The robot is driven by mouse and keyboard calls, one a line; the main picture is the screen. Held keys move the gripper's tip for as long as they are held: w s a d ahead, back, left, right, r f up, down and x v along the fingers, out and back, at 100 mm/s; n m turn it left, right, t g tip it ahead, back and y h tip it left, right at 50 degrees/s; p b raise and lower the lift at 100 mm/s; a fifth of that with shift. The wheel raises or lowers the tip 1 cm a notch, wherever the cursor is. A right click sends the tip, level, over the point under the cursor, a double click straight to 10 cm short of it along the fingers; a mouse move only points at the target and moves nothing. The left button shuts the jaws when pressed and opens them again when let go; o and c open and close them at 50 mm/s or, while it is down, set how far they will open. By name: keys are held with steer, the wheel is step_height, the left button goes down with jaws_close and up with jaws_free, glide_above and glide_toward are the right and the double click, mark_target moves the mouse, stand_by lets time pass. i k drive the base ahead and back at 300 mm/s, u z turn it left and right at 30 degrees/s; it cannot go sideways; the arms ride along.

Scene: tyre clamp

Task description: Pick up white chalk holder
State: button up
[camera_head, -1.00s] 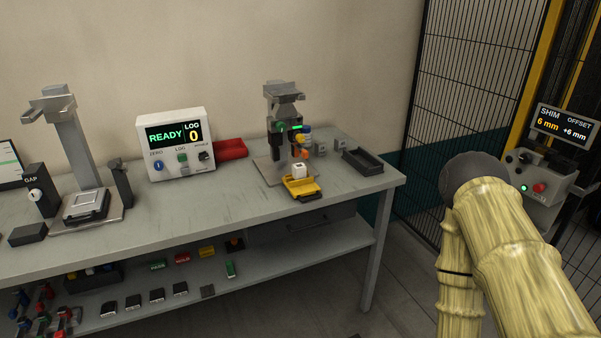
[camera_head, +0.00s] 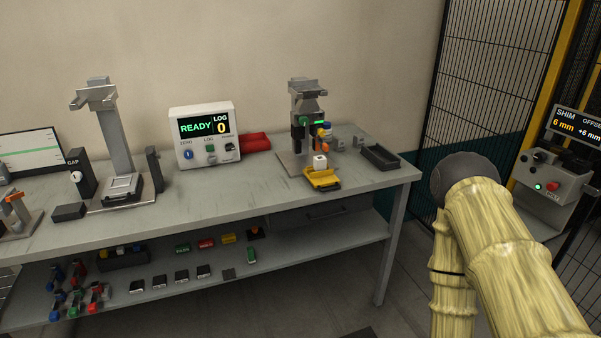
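A small white block (camera_head: 320,161) sits at the yellow tray (camera_head: 323,180), in front of the grey fixture (camera_head: 308,105) at the right part of the bench. It is the only small white piece I make out there, but it is too small to tell if it is the white chalk holder. My yellowish arm shows at the right, with a dark round joint at its top. My gripper is not in view.
The grey bench (camera_head: 230,215) carries a READY display box (camera_head: 204,135), a red bin (camera_head: 255,142), a black tray (camera_head: 380,157) and a tall grey stand (camera_head: 115,140). The lower shelf (camera_head: 300,253) holds several small parts. A mesh fence (camera_head: 495,80) and control panel (camera_head: 545,180) stand right.

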mark_target(319, 163)
steer(key=u, duration=0.5)
steer(key=k, duration=1.1)
steer(key=z, duration=0.2)
steer(key=i, duration=0.6)
steer(key=z, duration=0.95)
steer(key=i, duration=0.65)
steer(key=u, duration=0.55)
steer(key=i, duration=0.7)
steer(key=u, duration=0.7)
